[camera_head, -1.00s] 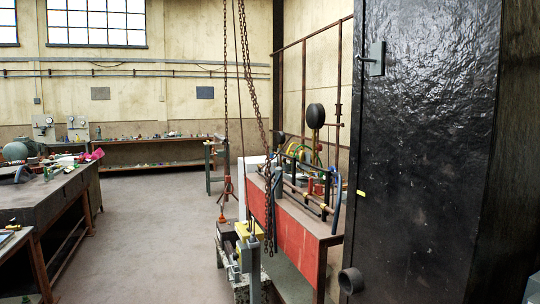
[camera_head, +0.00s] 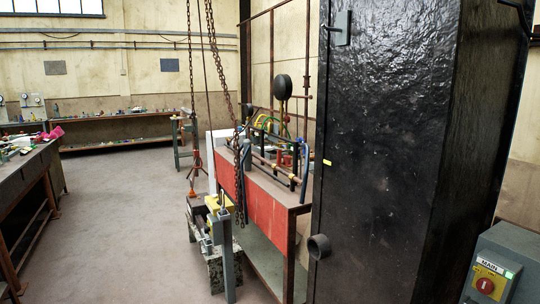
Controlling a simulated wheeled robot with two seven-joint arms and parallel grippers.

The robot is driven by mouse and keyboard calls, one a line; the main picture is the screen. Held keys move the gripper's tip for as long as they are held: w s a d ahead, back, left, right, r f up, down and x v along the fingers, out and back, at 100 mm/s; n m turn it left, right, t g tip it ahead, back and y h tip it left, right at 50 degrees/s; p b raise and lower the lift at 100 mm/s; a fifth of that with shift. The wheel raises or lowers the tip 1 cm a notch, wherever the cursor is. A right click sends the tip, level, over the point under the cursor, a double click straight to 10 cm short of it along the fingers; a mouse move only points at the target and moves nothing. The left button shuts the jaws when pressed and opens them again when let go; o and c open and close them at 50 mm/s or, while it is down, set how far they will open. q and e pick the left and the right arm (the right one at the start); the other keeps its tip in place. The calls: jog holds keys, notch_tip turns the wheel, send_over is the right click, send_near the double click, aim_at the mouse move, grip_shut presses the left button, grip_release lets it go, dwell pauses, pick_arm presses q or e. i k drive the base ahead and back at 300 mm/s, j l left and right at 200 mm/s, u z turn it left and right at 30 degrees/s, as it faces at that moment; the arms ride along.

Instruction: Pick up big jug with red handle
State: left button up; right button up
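I cannot make out a big jug with a red handle in the head view. Small items on the long back bench (camera_head: 115,145) and on the left workbench (camera_head: 22,172) are too small to tell apart. Neither of my grippers is in view.
A tall black cabinet (camera_head: 385,170) stands close on the right, with a grey switch box (camera_head: 500,262) beside it. A red-sided bench (camera_head: 255,203) with pipes stands in the middle, behind hanging chains (camera_head: 217,50). Open floor (camera_head: 125,225) lies between it and the left workbench.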

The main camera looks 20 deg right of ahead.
aim_at(238, 122)
jog(key=i+u, duration=0.25)
jog(key=i, duration=0.35)
jog(key=i+j, duration=0.15)
jog(key=i, duration=0.75)
jog(key=i+j+u, duration=0.1)
jog(key=i, duration=0.85)
jog(key=i+j+z, duration=0.1)
jog(key=i+z, duration=0.15)
jog(key=i, duration=3.45)
jog(key=i+z, duration=0.1)
jog(key=i, duration=0.5)
jog(key=i+j+z, duration=0.15)
jog(key=i, duration=0.4)
jog(key=i+j+z, duration=0.1)
jog(key=i, duration=0.5)
jog(key=i+z, duration=0.3)
jog(key=z, duration=0.2)
jog(key=i+j+z, duration=0.3)
jog(key=z, duration=0.2)
jog(key=i+j+z, duration=0.3)
jog(key=z, duration=0.2)
jog(key=i+j+z, duration=0.15)
jog(key=j+z, duration=0.35)
jog(key=l, duration=0.15)
